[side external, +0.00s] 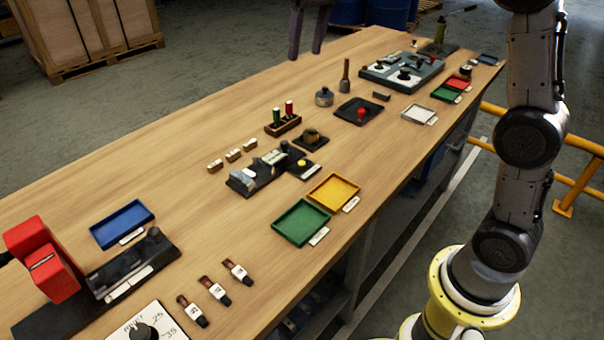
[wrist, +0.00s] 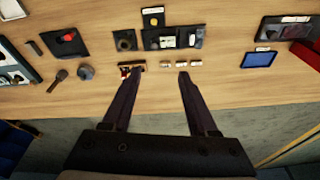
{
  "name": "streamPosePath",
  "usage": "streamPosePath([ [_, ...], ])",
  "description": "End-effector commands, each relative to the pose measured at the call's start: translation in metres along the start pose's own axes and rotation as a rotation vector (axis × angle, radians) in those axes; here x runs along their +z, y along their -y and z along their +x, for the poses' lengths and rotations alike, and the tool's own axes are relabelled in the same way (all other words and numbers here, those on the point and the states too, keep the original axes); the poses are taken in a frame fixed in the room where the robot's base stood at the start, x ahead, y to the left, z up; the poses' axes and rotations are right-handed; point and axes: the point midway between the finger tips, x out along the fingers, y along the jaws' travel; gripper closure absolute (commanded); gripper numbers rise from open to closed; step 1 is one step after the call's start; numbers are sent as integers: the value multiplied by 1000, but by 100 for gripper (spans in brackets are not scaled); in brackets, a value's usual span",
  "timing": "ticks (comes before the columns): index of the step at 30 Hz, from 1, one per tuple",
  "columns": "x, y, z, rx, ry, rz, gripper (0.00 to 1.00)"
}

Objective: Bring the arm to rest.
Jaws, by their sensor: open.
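My gripper (side external: 306,52) hangs at the top of the side view, by the far edge of the wooden workbench (side external: 180,135). Its two dark fingers are apart and point down, with nothing between them. In the wrist view my gripper (wrist: 160,73) also shows spread fingers, and bare bench lies between them. The left fingertip appears close to a small wooden holder (wrist: 138,65) in the picture, but the side view shows them well apart. The gripper's body is out of the side view.
The bench carries a holder with red and green pieces (side external: 283,125), small blocks (side external: 233,155), a green tray (side external: 300,222), a yellow tray (side external: 333,191), a blue tray (side external: 122,222) and a red block (side external: 45,260). Yellow rails (side external: 570,185) stand at right. Bare wood lies along the far edge.

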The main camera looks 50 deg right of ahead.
Motion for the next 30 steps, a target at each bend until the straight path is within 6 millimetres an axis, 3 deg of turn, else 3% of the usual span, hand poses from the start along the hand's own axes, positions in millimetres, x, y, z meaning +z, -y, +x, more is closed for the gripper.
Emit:
streamPosePath([
  [1,18,0,-16,-5,-26,-9,41],
  [6,78,-3,-46,-17,-97,-35,41],
  [13,166,-10,-52,-32,-185,-77,41],
  [17,217,-16,-36,-39,-231,-103,41],
  [21,266,-23,-5,-43,-266,-132,41],
  [25,294,-27,26,-41,-269,-153,41],
  [30,306,-29,52,-37,-252,-172,41],
])
